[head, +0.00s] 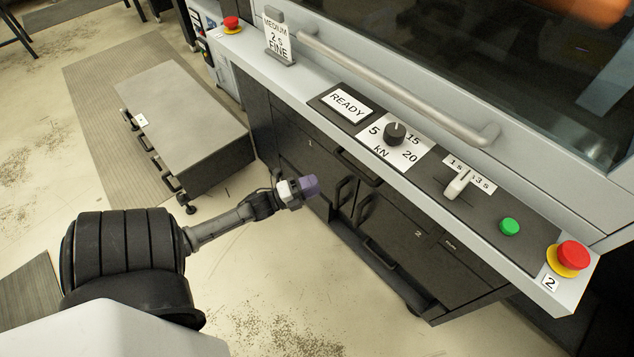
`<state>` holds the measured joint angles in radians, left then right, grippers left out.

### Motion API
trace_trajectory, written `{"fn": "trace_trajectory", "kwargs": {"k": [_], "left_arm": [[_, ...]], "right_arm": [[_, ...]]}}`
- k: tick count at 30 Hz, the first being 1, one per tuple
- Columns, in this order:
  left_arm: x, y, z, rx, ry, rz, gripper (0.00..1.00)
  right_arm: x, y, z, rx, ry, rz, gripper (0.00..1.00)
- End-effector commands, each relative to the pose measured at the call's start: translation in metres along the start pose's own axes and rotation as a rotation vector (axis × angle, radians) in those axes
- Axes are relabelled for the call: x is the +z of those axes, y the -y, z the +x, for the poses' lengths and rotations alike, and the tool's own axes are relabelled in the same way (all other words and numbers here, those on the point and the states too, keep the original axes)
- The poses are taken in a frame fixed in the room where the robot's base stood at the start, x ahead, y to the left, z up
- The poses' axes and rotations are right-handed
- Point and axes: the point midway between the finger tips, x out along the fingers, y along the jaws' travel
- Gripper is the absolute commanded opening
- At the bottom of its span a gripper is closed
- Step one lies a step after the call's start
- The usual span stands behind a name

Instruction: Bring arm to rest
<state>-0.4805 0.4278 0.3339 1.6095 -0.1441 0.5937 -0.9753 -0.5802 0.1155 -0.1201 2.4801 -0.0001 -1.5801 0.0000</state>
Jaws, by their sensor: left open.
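My left arm comes in from the lower left, and its gripper (305,187) is in front of the machine's dark lower cabinet, below the control panel. The gripper is open, with a purple fingertip and a pale part showing at its end. I see nothing between the fingers. It looks apart from the panel; the exact distance to the cabinet doors I cannot tell. My right gripper is not in view.
The machine's panel (325,75) carries a black knob (395,133), a white lever (458,184), a green button (510,227), and red stop buttons (569,255). A metal handrail (400,90) runs above. A low grey cart (185,110) stands left. Open floor (270,270) lies below.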

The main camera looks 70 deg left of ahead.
Motion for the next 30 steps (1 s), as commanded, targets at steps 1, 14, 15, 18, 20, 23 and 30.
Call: {"fn": "trace_trajectory", "kwargs": {"k": [1, 14, 15, 18, 20, 23, 30], "left_arm": [[0.0, 0.0, 0.0, 0.0, 0.0, 0.0, 0.48], [0.0, 0.0, 0.0, -0.001, 0.0, 0.0, 0.48], [0.0, 0.0, 0.0, -0.001, 0.0, 0.0, 0.48], [0.0, 0.0, 0.0, -0.001, 0.0, 0.0, 0.48], [0.0, 0.0, 0.0, -0.001, 0.0, -0.006, 0.48], [0.001, -0.001, 0.0, 0.005, 0.004, -0.062, 0.48], [0.036, -0.052, -0.012, 0.295, 0.29, -0.344, 0.48]], "right_arm": [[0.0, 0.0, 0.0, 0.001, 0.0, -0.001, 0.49], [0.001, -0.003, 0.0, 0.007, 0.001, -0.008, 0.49], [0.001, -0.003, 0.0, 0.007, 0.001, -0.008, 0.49], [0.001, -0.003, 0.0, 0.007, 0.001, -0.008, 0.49], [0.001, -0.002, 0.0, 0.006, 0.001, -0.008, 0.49], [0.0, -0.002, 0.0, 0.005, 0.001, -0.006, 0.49], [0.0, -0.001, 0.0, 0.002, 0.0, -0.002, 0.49]]}}
